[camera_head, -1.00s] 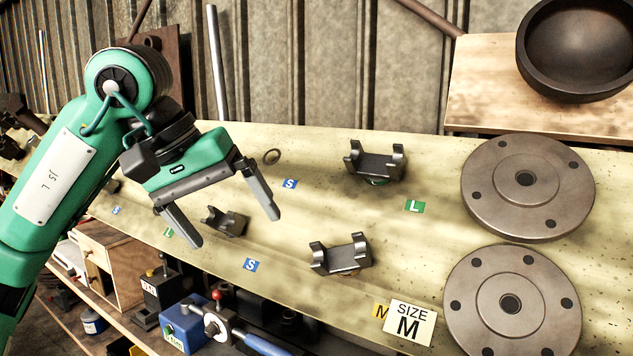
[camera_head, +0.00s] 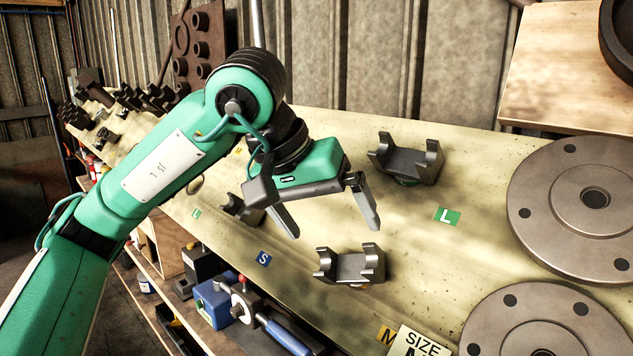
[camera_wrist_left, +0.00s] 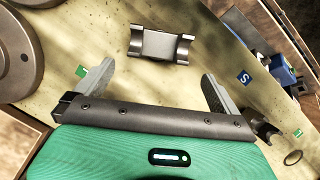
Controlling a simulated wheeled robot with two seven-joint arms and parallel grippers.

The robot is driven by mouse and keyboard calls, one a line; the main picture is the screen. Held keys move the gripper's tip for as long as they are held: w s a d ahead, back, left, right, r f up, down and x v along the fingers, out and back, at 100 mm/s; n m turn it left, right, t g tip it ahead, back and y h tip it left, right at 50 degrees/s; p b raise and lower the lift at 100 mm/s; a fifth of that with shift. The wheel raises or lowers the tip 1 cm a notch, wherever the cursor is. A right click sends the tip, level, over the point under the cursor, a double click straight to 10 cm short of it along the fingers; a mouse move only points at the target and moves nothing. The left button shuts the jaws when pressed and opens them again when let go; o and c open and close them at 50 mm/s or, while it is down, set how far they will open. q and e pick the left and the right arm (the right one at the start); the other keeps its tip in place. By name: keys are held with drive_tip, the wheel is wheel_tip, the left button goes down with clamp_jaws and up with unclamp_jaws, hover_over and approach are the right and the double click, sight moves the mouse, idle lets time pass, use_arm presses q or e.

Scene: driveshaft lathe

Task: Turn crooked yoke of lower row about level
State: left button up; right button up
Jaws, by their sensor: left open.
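In the head view a dark grey two-pronged yoke (camera_head: 352,268) of the lower row rests on the bench, its prongs up. It also shows beyond the fingers in the wrist view (camera_wrist_left: 160,45). A second lower-row yoke (camera_head: 236,207) lies farther left, partly hidden behind my left gripper. An upper-row yoke (camera_head: 407,160) sits above a green piece near the back. My left gripper (camera_head: 330,228) is open and empty, above the bench between the upper-row yoke and the nearer lower-row yoke, touching neither. My right gripper is not in view.
The pale bench (camera_head: 480,190) has a green L label (camera_head: 447,216) and a blue S label (camera_head: 264,258). Two large round flanges (camera_head: 580,205) lie at the right. A shelf below holds a blue vise (camera_head: 212,305) and tools. A corrugated wall stands behind.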

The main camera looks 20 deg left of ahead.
sight(354, 260)
use_arm(q)
drive_tip(key=p+x, duration=0.2)
drive_tip(key=x, duration=0.5)
drive_tip(key=shift+w+d+p, duration=0.15)
drive_tip(key=shift+w+p, duration=0.05)
drive_tip(key=shift+p, duration=0.1)
drive_tip(key=shift+w+f, duration=0.1)
drive_tip(key=shift+f, duration=0.25)
drive_tip(key=shift+w+d+f, duration=0.1)
drive_tip(key=shift+d+f, duration=0.05)
drive_tip(key=shift+f, duration=0.05)
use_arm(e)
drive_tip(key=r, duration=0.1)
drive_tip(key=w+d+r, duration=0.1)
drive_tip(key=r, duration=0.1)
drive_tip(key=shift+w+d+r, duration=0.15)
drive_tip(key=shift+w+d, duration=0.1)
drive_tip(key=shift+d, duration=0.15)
